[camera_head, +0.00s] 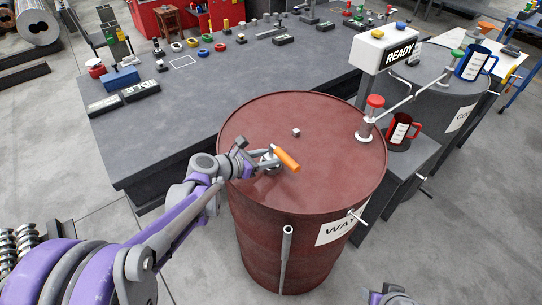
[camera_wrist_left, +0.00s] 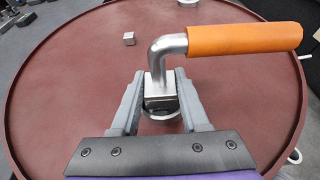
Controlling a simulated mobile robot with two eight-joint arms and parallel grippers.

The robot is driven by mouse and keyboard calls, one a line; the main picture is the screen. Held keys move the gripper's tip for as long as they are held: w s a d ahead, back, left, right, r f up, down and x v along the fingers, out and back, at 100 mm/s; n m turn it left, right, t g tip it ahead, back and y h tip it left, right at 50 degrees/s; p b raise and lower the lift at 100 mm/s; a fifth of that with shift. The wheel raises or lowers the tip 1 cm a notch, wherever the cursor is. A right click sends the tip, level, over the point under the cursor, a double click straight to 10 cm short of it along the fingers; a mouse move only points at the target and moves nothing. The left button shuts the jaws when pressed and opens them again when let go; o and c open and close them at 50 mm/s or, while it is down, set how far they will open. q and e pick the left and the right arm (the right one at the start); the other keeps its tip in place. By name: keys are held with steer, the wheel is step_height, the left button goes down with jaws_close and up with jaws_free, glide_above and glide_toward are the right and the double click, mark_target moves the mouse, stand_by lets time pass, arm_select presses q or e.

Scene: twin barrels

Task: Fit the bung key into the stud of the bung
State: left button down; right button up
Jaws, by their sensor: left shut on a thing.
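The bung key, a bent steel rod with an orange handle (camera_head: 286,160), is held over the brown barrel's lid (camera_head: 318,182). My left gripper (camera_head: 268,165) is shut on its square lower block; the key also shows in the left wrist view (camera_wrist_left: 242,39), its handle pointing right. Under the block, between the fingers, a round silvery rim (camera_wrist_left: 161,116) shows in part, perhaps the bung. Its stud is hidden, so I cannot tell whether the key sits on it. My right gripper (camera_head: 389,296) is barely in view at the bottom edge, its jaws unclear.
A small metal cube (camera_head: 296,132) sits on the lid beyond the key. A red-capped fitting (camera_head: 371,114) rises at the lid's right edge. A dark workbench (camera_head: 180,125) with small parts stands behind, and a grey barrel (camera_head: 437,108) at the back right.

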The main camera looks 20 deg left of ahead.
arm_select(q)
steer(key=shift+c, duration=1.6)
jaws_free()
steer(key=v, duration=1)
steer(key=shift+s+a+r, duration=0.15)
steer(key=shift+s+a, duration=0.1)
steer(key=shift+s, duration=0.05)
steer(key=s+d+m+g+p, duration=0.1)
steer(key=s+d+m, duration=0.1)
steer(key=s+d+f+m+g+y+p, duration=0.1)
steer(key=s+m, duration=0.1)
steer(key=m, duration=0.1)
steer(key=shift+d, duration=0.4)
steer(key=s+f+m+g+y+p, duration=0.2)
steer(key=s+m+y, duration=0.5)
steer(key=s+m, duration=0.8)
steer(key=m+g+p, duration=0.1)
steer(key=m+p, duration=0.1)
steer(key=m, duration=0.6)
steer(key=shift+a+f, duration=0.2)
steer(key=shift+a, duration=0.05)
